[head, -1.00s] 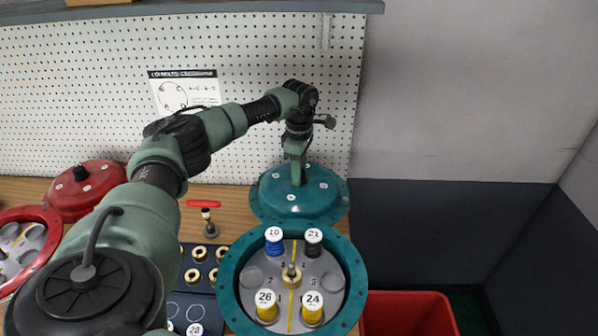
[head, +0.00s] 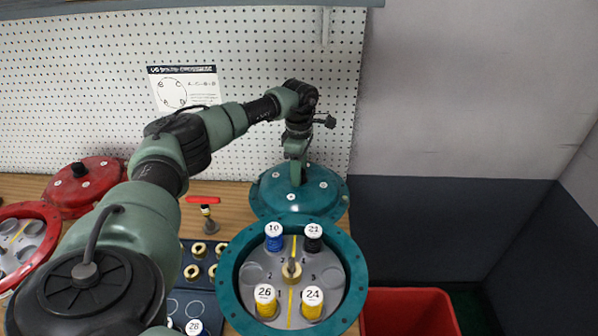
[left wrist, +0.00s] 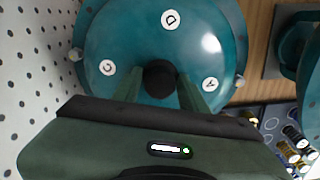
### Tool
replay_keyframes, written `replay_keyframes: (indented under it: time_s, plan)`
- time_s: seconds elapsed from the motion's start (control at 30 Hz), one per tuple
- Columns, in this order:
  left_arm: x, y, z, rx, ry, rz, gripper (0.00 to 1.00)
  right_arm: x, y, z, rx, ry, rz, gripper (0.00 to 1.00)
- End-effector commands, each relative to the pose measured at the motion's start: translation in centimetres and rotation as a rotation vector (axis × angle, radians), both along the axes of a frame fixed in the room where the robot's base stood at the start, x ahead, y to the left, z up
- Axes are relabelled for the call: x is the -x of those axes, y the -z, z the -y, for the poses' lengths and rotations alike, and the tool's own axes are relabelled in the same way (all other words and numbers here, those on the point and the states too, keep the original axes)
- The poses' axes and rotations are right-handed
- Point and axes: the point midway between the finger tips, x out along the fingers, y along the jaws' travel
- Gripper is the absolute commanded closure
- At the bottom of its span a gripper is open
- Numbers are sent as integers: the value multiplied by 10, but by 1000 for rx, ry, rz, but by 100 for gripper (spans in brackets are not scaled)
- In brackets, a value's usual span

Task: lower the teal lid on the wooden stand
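The teal lid (head: 322,187) is a round dome with a flange and white letter labels. It sits behind the open teal housing (head: 228,284) in the head view. My left gripper (head: 297,184) points down at the middle of the lid. In the left wrist view the lid (left wrist: 120,45) fills the upper middle. The fingers of the gripper (left wrist: 160,88) stand close on both sides of its black knob (left wrist: 160,76) and appear shut on it. The wooden stand cannot be made out; the lid covers what is beneath it. My right gripper is not in view.
The teal housing holds several numbered spools. A dark tray (head: 188,253) with brass rings lies left of it. A red lid (head: 95,184) and red housing (head: 50,214) stand at far left. A pegboard (head: 80,90) rises behind. A red bin (head: 410,312) is at lower right.

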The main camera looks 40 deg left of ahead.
Motion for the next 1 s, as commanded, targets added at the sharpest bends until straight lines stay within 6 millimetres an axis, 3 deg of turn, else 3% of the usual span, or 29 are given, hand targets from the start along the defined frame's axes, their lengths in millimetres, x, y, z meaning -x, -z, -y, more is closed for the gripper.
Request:
replay_keyframes:
  time_s: [0.43, 0.8, 1.0]
  plan:
    - [1, -2, 0, -2, 1, -5, 42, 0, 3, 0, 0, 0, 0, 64]
    - [0, -62, 0, -1, 1, 2, 42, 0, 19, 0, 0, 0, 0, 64]
    - [1, -76, 0, -1, 1, -2, 42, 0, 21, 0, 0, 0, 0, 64]
